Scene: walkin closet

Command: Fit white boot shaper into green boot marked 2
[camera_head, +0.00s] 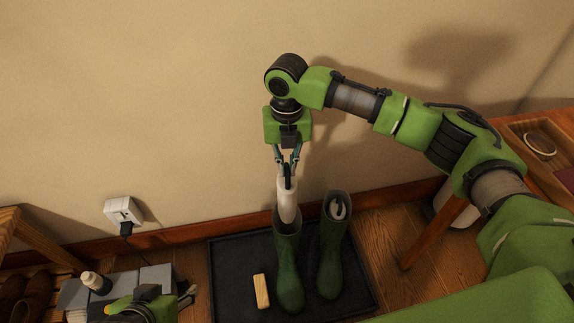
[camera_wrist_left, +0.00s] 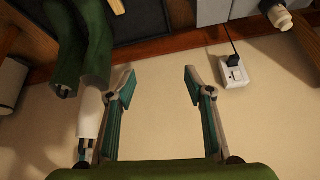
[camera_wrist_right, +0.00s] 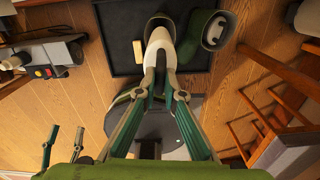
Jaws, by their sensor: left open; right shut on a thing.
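My right gripper (camera_head: 287,168) is shut on the upper end of a white boot shaper (camera_head: 287,205). The shaper is upright, its lower end at the mouth of the left green boot (camera_head: 287,265); how deep it reaches is hidden. The right wrist view shows the shaper (camera_wrist_right: 159,42) between the fingertips, over that boot. The right green boot (camera_head: 330,255) stands beside it with a white piece (camera_head: 338,208) in its opening. I cannot read a number on either boot. My left gripper (camera_wrist_left: 160,82) is open and empty, partly visible at the lower left in the head view.
Both boots stand on a dark tray (camera_head: 230,280), beside a tan block (camera_head: 262,291). A wall socket with a plug (camera_head: 123,212) is at left. A wooden table (camera_head: 535,135) stands at right.

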